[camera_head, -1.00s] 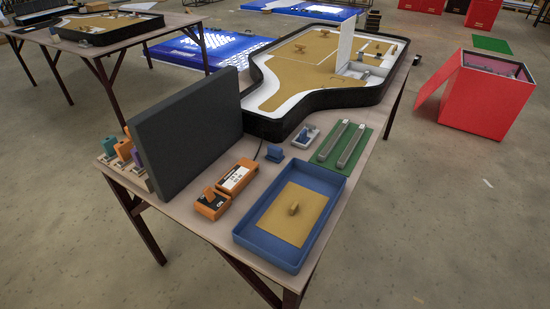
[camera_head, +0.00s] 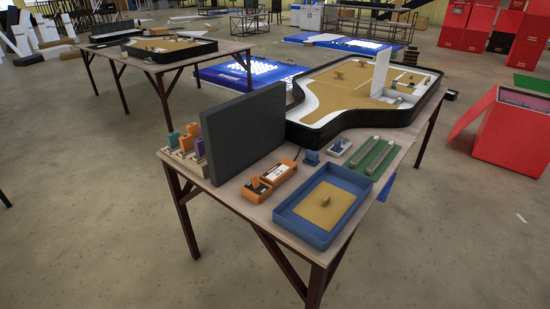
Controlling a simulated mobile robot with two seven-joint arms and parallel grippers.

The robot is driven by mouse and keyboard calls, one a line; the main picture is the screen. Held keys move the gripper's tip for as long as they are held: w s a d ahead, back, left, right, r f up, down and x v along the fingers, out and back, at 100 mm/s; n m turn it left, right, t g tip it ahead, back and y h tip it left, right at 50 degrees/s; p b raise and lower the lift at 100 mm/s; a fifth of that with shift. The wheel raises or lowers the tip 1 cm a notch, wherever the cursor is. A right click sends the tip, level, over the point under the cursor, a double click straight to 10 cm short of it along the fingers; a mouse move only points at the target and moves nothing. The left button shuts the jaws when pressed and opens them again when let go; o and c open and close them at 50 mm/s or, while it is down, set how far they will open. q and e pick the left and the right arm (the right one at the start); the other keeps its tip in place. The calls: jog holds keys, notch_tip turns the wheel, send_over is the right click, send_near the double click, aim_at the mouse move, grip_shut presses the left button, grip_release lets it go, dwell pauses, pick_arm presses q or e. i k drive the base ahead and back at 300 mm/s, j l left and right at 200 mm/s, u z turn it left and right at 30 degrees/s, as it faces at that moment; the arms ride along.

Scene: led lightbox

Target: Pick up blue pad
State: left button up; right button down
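Neither of my grippers is in view. I cannot tell for certain which thing is the blue pad. A small blue piece with an upright grip (camera_head: 311,157) stands on the table (camera_head: 232,195), behind the blue tray. The blue tray (camera_head: 283,215) holds a flat tan board (camera_head: 318,214) with a small knob on it. At the table's left end, behind a dark upright panel (camera_head: 245,130), stand several small coloured blocks, including a teal one (camera_head: 174,140), an orange one (camera_head: 192,131) and a purple one (camera_head: 199,148).
Two orange boxes (camera_head: 270,180) sit between the panel and the tray. A grey-white holder (camera_head: 340,148) and a green board with two metal bars (camera_head: 377,158) lie behind the tray. A black-rimmed tan-and-white lightbox (camera_head: 340,95) fills the table's back. The floor in front is clear.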

aim_at(312, 157)
jog(key=i+l+u, duration=0.1)
jog(key=u, duration=0.3)
jog(key=l+u, duration=0.35)
jog(key=i+l+u, duration=0.1)
jog(key=u, duration=0.3)
jog(key=l, duration=0.75)
jog(key=i+l, duration=0.15)
jog(key=l, duration=1.3)
